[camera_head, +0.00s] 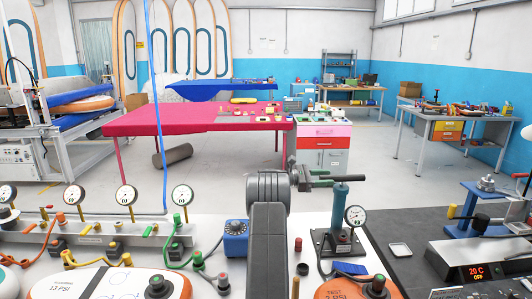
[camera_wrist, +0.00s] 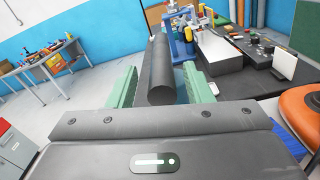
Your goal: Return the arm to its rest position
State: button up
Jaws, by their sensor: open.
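My gripper (camera_head: 320,180) is at the end of my dark grey arm, in the middle of the head view, and points right. It is at the top of the teal hand pump (camera_head: 341,205), level with its dark handle (camera_head: 350,178). In the wrist view my gripper (camera_wrist: 160,84) has its two green fingers spread apart. The dark grey cylindrical handle (camera_wrist: 160,72) lies between them, pointing away from the camera. Whether a finger touches it I cannot tell. The pump's lower body is mostly hidden in the wrist view.
A row of pressure gauges (camera_head: 125,195) with hoses stands at left. A blue-topped device (camera_head: 236,238) and an orange board (camera_head: 350,288) lie close to the arm. A fixture with a temperature display (camera_head: 476,272) is at right. Open floor lies beyond the bench.

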jog(key=shift+r, duration=0.35)
